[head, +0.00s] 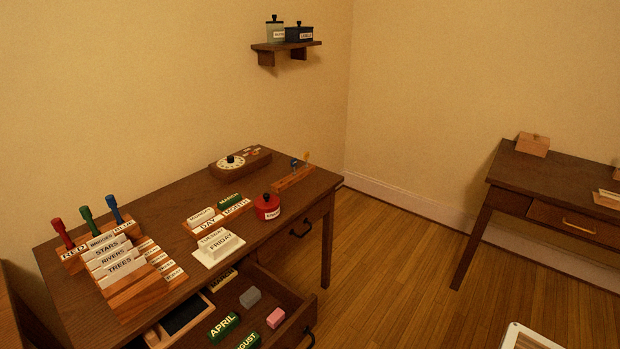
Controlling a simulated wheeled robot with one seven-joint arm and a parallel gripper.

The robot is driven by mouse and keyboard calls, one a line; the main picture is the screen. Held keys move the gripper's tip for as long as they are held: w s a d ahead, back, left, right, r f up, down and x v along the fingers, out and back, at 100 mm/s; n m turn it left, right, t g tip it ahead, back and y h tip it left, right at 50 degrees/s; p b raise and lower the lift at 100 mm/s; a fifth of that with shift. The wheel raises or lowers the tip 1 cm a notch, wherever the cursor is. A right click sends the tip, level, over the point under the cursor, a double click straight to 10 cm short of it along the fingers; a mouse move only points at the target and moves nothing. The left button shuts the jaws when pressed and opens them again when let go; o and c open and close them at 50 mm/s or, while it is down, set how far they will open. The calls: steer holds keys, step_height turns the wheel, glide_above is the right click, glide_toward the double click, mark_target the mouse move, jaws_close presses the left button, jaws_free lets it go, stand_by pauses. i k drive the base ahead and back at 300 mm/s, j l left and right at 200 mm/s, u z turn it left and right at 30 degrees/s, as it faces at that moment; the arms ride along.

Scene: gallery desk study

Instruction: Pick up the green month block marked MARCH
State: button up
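Several green month blocks are in view, and I cannot surely read MARCH on any of them. One green block (229,201) sits in the wooden DAY and MONTH holder (238,212) on the desk; its lettering is too small to read. In the open drawer (283,291) lie a green block reading APRIL (223,326) and one that seems to read AUGUST (246,341), cut by the picture's lower edge. A further dark block with pale lettering (223,280) lies deeper in the drawer, partly shadowed. My gripper is not in view.
The drawer also holds a grey block (250,297), a pink block (275,318) and a dark-filled tray (186,315).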

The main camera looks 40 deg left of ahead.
mark_target(223, 204)
steer(key=i+u, duration=0.3)
steer(key=i, duration=0.3)
steer(key=i+l+u, duration=0.25)
steer(key=i, duration=0.35)
steer(key=i+j+u, duration=0.15)
steer(key=i+u, duration=0.15)
steer(key=u, duration=0.2)
steer(key=i+u, duration=0.3)
steer(key=u, duration=0.15)
steer(key=i+u, duration=0.3)
steer(key=u, duration=0.2)
steer(key=i+l+u, duration=0.2)
steer(key=u, duration=0.25)
steer(key=i+l+u, duration=0.1)
steer(key=i+u, duration=0.2)
steer(key=i+l+u, duration=0.15)
steer(key=i+u, duration=0.15)
